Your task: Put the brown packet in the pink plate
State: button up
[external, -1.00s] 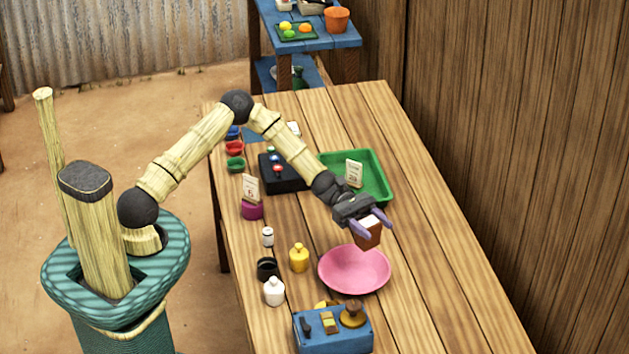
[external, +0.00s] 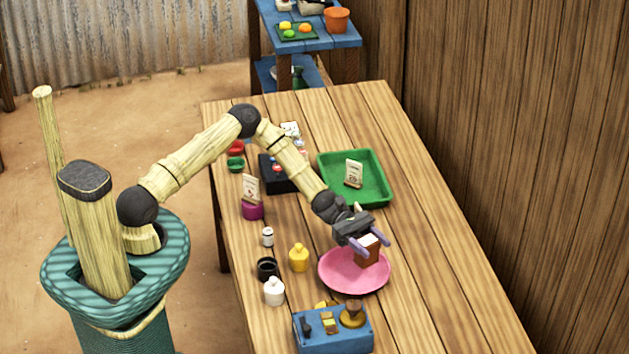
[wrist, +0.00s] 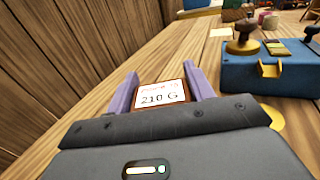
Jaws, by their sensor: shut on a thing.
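The brown packet (external: 367,252) is between the purple fingers of my gripper (external: 370,246), which is shut on it. In the wrist view the packet (wrist: 160,95) shows a white label reading "210 G" between the fingers (wrist: 162,90). The pink plate (external: 338,279) lies on the table under the packet. The packet is over the right part of the plate and low. I cannot tell whether its underside touches the plate. The plate is hidden in the wrist view.
A blue box (external: 333,333) with brass pieces stands just in front of the plate. A yellow bottle (external: 299,258), a white bottle (external: 274,292) and a black cup (external: 267,268) are to its left. A green tray (external: 376,190) lies behind. The table's right side is clear.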

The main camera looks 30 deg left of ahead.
aim_at(372, 255)
jog(key=shift+f, duration=1.8)
jog(key=shift+f, duration=0.35)
jog(key=o, duration=1.1)
jog(key=shift+r, duration=0.4)
jog(key=shift+w+a+f, duration=0.15)
jog(key=shift+a, duration=0.2)
jog(key=b+v, duration=0.1)
jog(key=v, duration=1)
jog(key=shift+a+b, duration=0.1)
jog(key=shift+b, duration=0.25)
